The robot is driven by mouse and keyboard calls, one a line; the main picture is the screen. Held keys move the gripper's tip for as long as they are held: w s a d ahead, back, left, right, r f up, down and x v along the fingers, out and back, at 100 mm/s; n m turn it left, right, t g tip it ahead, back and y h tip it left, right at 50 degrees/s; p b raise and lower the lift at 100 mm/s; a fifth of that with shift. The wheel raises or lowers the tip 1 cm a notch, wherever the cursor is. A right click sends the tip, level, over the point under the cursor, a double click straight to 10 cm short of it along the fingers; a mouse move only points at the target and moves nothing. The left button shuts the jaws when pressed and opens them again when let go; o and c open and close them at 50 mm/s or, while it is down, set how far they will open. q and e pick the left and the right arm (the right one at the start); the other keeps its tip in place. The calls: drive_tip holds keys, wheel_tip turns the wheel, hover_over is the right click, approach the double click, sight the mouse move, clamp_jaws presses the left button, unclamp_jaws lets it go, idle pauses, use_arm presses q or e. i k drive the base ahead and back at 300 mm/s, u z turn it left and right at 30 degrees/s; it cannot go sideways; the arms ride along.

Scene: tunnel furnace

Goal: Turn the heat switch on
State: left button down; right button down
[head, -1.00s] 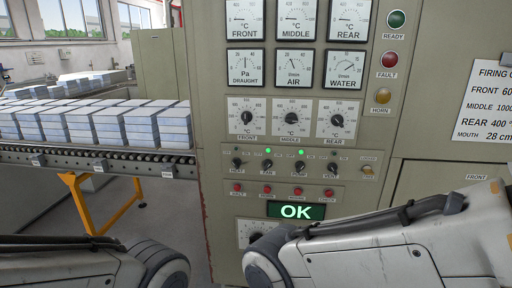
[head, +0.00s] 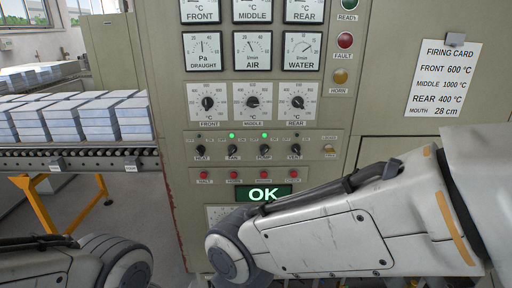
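The heat switch (head: 200,151) is a small black rotary knob labelled HEAT, at the left end of a row of knobs on the grey-green control panel (head: 180,125). No lit lamp shows above it. Green lamps glow above the fan knob (head: 233,151) and the pump knob (head: 264,151); the vent knob (head: 295,151) at the right shows no lit lamp. My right arm reaches in from the right below the knobs, and my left arm is at the lower left. Neither gripper is in the picture.
A green OK display (head: 263,193) sits below red buttons, partly behind my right arm. Temperature dials (head: 252,102) and gauges (head: 251,50) are above. A firing card (head: 442,78) hangs at the right. A roller conveyor (head: 75,159) with stacked blocks (head: 118,118) stands at the left.

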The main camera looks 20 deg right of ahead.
sight(200, 149)
drive_tip(key=z, duration=2)
drive_tip(key=k, duration=0.95)
drive_tip(key=u, duration=1.5)
drive_tip(key=i, duration=0.5)
drive_tip(key=z, duration=0.05)
